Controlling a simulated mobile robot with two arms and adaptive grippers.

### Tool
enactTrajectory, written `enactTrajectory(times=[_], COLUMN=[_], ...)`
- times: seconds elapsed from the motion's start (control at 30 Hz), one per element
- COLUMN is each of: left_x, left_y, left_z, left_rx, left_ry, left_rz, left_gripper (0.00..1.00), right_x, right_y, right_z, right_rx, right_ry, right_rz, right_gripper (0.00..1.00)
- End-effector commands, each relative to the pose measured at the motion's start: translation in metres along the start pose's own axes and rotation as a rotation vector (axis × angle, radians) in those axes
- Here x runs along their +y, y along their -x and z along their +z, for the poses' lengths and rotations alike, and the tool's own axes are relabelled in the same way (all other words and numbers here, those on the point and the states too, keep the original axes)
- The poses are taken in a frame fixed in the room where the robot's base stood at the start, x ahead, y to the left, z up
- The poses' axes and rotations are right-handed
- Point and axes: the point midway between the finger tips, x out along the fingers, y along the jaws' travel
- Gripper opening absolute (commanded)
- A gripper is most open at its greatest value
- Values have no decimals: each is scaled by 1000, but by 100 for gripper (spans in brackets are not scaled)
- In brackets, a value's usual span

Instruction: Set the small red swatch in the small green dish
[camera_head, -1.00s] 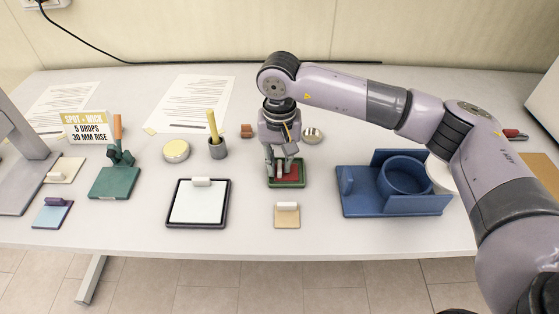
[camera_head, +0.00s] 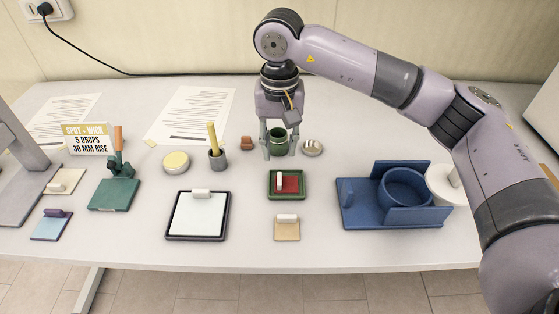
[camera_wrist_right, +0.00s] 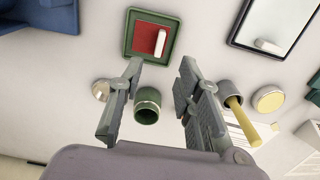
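The small red swatch (camera_head: 291,187), with a white grip on top, lies inside the small green dish (camera_head: 287,198), within its rim. Both also show in the wrist view, the swatch (camera_wrist_right: 146,40) and the dish (camera_wrist_right: 129,36). My right gripper (camera_head: 280,152) is open and empty, raised above the table and behind the dish in the head view. Nothing touches its fingers that I can see. In the wrist view, the right gripper (camera_wrist_right: 158,88) has its fingers wide apart, with a green cup (camera_wrist_right: 147,112) showing between them. My left gripper is out of view.
A blue fixture (camera_head: 375,212) stands right of the dish. A beige swatch (camera_head: 287,231) lies in front of it, and a dark-rimmed tray (camera_head: 170,232) with a white plate is to the left. A metal disc (camera_head: 312,147) and a grey pot (camera_head: 217,160) are near the right gripper.

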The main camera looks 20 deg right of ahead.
Motion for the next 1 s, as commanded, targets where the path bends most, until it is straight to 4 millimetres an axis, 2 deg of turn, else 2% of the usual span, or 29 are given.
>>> enactTrajectory(times=[0.03, 0.2, 0.73, 0.83, 1.0], left_x=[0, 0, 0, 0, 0], left_y=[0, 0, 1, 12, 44], left_z=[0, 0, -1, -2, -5], left_rx=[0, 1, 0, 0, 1], left_ry=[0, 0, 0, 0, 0], left_rz=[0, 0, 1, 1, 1], left_gripper=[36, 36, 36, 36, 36], right_x=[0, 0, 0, 0, 0], right_y=[8, 24, 28, 38, 71], right_z=[-1, 0, 0, 0, 0], right_rx=[2, 0, -1, 0, -1], right_ry=[0, 0, 0, 0, 0], right_rz=[0, 1, 1, 1, 1], right_gripper=[32, 32, 32, 32, 32])
